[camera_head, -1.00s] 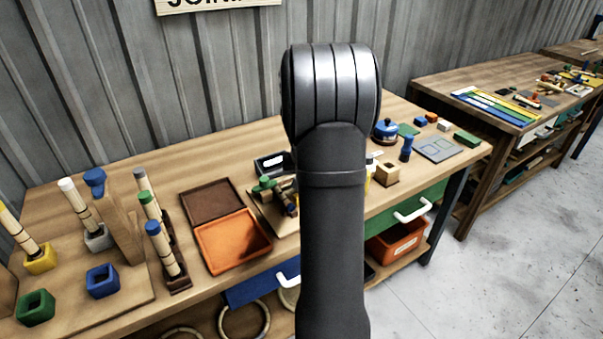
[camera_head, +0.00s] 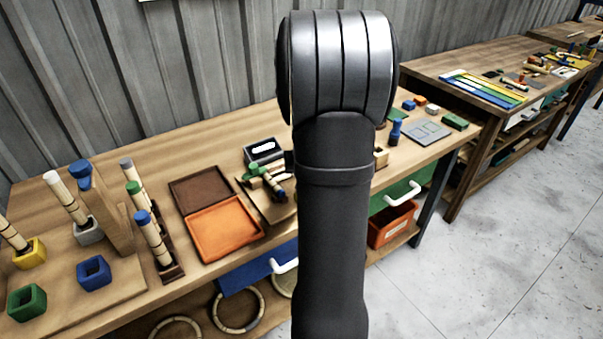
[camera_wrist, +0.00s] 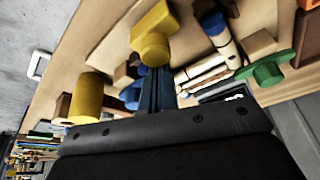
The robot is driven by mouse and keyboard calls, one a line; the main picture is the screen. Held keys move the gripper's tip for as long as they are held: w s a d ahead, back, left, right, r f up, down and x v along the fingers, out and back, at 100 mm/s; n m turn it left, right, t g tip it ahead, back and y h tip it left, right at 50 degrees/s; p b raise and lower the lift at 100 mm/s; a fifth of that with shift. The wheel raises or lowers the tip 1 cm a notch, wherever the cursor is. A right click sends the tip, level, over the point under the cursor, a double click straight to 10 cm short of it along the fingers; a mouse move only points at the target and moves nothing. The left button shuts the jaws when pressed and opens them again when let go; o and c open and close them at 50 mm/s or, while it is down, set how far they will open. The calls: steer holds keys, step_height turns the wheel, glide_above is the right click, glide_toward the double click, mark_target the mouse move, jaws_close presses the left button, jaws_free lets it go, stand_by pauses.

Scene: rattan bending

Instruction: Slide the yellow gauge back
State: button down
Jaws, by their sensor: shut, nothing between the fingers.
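A yellow block-shaped piece (camera_wrist: 152,35), which looks like the gauge, sits on the wooden board in the wrist view. My gripper (camera_wrist: 154,72) is shut and empty, its fingertips right at the near side of this piece. I cannot tell whether they touch it. A yellow cylinder (camera_wrist: 88,98) stands to the left of the fingers. In the head view my arm covers my gripper and the yellow piece.
Jointed rods (camera_wrist: 205,72) and a green knob (camera_wrist: 267,72) lie right of the gripper in the wrist view. In the head view an orange tray (camera_head: 225,229), a blue socket (camera_head: 94,272) and a green socket (camera_head: 26,301) are on the left.

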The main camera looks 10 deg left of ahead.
steer(key=shift+s+d+f, duration=0.15)
steer(key=shift+s+f, duration=0.1)
steer(key=shift+f, duration=0.05)
steer(key=w, duration=0.2)
steer(key=w+a, duration=0.1)
steer(key=w, duration=0.1)
steer(key=shift+a+r, duration=0.15)
steer(key=shift+a, duration=0.05)
steer(key=shift+r, duration=0.65)
steer(key=a+v, duration=0.1)
steer(key=v, duration=0.8)
steer(key=shift+d, duration=0.5)
steer(key=shift+f, duration=0.1)
steer(key=x, duration=0.9)
steer(key=shift+s+f, duration=0.25)
steer(key=shift+f, duration=0.4)
steer(key=shift+s+d+r, duration=0.1)
steer(key=shift+s+d, duration=0.1)
steer(key=shift+s, duration=0.3)
steer(key=shift+s+d+r, duration=0.1)
steer(key=shift+s+d, duration=0.1)
steer(key=shift+s, duration=0.25)
steer(key=shift+s+d, duration=0.1)
steer(key=shift+s, duration=0.3)
